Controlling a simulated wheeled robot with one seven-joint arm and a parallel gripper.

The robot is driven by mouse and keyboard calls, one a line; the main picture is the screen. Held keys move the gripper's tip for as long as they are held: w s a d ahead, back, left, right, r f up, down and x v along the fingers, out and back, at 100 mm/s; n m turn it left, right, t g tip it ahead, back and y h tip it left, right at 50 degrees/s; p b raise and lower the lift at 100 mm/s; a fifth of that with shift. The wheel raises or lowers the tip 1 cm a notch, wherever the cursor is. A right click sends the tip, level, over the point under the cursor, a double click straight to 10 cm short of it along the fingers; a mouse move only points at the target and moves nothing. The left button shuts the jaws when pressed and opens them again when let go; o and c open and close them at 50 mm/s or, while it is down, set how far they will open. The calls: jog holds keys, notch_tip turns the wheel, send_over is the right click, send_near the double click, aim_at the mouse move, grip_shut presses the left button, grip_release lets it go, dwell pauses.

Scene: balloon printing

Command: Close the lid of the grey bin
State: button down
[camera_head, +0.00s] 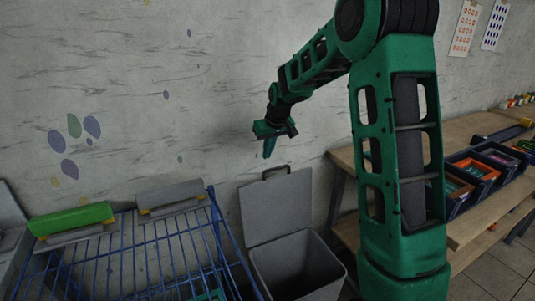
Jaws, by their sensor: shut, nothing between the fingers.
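The grey bin (291,268) stands on the floor below the wall, between a blue wire rack and a wooden shelf unit. Its lid (277,208) is open and stands upright against the wall side, with a dark handle (275,172) at its top edge. The inside of the bin shows as empty from here, though its bottom is dark. My gripper (268,151) is shut and empty. In the picture it is just above the lid's handle and apart from it, with its fingers pointing down.
The wooden shelf (485,218) with dark blue trays (473,172) is on the right. Open space lies above the bin.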

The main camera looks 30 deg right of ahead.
jog(key=x, duration=0.7)
jog(key=shift+f, duration=0.2)
